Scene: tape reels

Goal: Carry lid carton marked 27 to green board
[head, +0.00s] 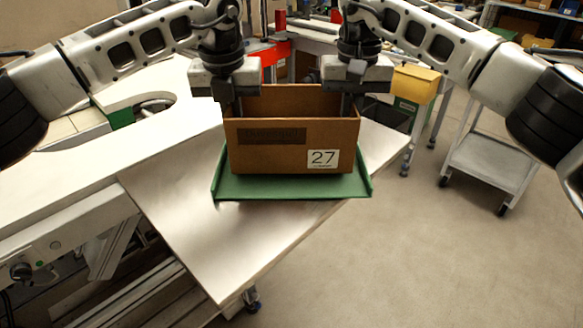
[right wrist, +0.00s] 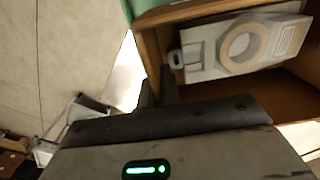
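The brown carton (head: 270,155) bears a white label marked 27 on its front and is open at the top. It is upright over the green board (head: 290,188), which has raised edges and lies on a metal table. Whether its base touches the board I cannot tell. My left gripper (head: 233,104) is at the carton's left wall and my right gripper (head: 349,104) at its right wall, fingers pointing down. In the right wrist view, my right gripper's fingers (right wrist: 158,88) straddle the carton wall closely. Inside the carton lies a pale package with a tape reel (right wrist: 243,45).
The metal table top (head: 240,240) is bare in front of the board. A white bench (head: 110,175) adjoins at left. A yellow bin (head: 416,84) stands behind right, and a grey cart (head: 490,162) stands on the floor at right. The floor at front right is clear.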

